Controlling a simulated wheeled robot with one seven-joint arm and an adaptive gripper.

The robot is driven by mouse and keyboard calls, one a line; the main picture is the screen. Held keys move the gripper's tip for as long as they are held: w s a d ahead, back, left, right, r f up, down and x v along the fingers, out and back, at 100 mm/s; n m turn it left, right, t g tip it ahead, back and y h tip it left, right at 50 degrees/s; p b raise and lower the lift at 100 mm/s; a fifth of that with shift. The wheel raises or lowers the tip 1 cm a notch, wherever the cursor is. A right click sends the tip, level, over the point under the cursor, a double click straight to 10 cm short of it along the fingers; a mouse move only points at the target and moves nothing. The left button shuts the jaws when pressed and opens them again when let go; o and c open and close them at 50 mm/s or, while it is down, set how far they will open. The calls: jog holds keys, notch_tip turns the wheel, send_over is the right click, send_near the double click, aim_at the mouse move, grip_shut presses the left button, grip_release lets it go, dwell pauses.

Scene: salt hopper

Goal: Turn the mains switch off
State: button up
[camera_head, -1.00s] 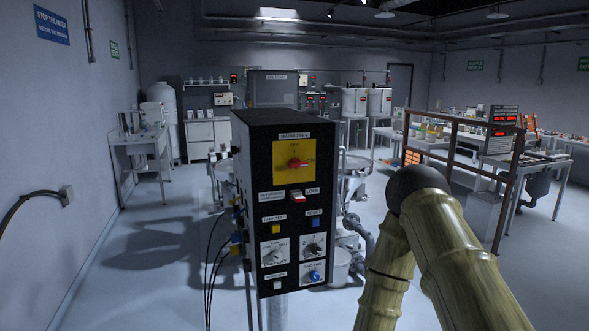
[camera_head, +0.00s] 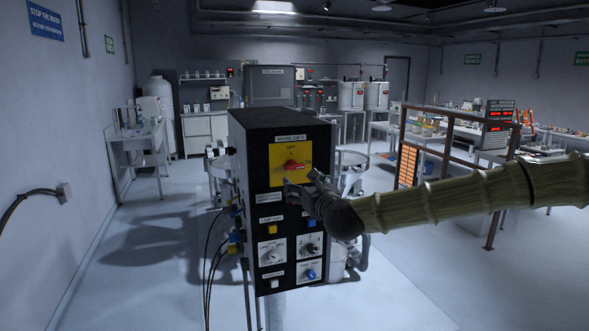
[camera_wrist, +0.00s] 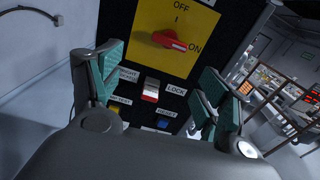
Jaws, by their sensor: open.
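The mains switch is a red rotary handle (camera_head: 293,165) on a yellow plate (camera_head: 281,179) near the top of a black control box (camera_head: 247,130). In the wrist view the red handle (camera_wrist: 170,41) points right, toward the ON mark; OFF is printed at the plate's top. My gripper (camera_head: 304,184) is in front of the box, just below the handle. In the wrist view its green-padded fingers (camera_wrist: 155,83) are apart with nothing between them. A red-and-white rocker (camera_wrist: 151,90) marked LOCK shows in the gap behind them. The handle appears apart from the fingers.
Below are a yellow button (camera_head: 272,230), a white knob (camera_head: 272,254), a black knob (camera_head: 311,249) and a blue knob (camera_head: 310,273). Cables (camera_head: 211,265) hang on the box's left side. A brown rail (camera_head: 450,118) stands to the right. The floor at left is clear.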

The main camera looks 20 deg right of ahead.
aim_at(296, 167)
jog(key=shift+m, duration=0.4)
jog(key=w+p, duration=0.1)
jog(key=w, duration=0.2)
jog(key=w+r+p, duration=0.1)
jog(key=w+p, duration=0.1)
jog(key=w, duration=0.2)
jog(key=w+r+p, duration=0.1)
jog(key=w+p, duration=0.1)
jog(key=w, duration=0.2)
jog(key=shift+d, duration=0.25)
jog(key=c, duration=1)
